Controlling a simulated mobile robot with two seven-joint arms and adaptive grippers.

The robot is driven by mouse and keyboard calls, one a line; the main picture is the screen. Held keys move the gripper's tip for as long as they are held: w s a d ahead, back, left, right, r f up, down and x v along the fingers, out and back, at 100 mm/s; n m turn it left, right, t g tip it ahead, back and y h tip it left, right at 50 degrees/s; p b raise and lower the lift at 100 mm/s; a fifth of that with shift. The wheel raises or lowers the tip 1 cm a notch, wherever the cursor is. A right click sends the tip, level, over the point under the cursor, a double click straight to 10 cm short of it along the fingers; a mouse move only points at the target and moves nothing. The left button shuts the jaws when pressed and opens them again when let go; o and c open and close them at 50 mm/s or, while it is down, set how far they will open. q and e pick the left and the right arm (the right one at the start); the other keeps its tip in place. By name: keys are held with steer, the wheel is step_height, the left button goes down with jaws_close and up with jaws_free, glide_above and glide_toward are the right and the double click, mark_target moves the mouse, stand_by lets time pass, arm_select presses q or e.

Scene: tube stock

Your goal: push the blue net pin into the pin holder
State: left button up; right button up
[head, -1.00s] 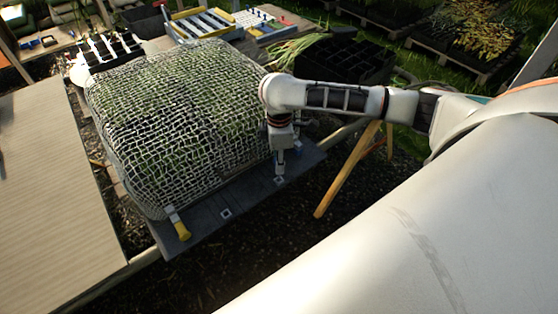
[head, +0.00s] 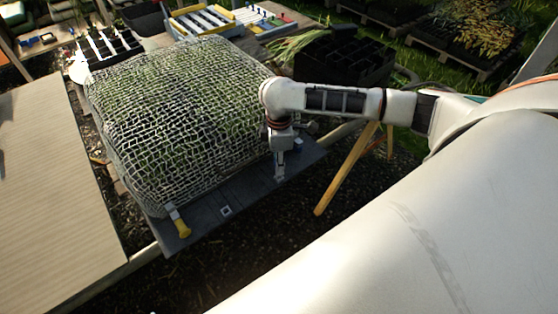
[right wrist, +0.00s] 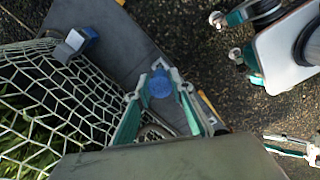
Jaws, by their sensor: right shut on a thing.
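My right gripper (head: 280,172) points down at the front edge of the dark grey board (head: 195,232), beside the net-covered bed. In the right wrist view its fingers are closed around the round blue head of the net pin (right wrist: 160,84). The pin's shaft is hidden beneath the head. The pin holder under the gripper is mostly covered, so I cannot tell how deep the pin sits. A white square holder (head: 226,211) shows on the board to the left, apart from the gripper.
The white net (head: 180,110) bulges over the bed close beside the gripper. A yellow pin (head: 181,228) stands at the net's left corner. A blue-and-white piece (right wrist: 76,45) lies by the net in the right wrist view. A wooden leg (head: 345,172) stands to the right.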

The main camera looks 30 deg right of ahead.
steer(key=shift+f, duration=0.65)
steer(key=shift+f, duration=0.7)
steer(key=o, duration=2.1)
steer(key=shift+c, duration=0.2)
steer(key=shift+r, duration=0.15)
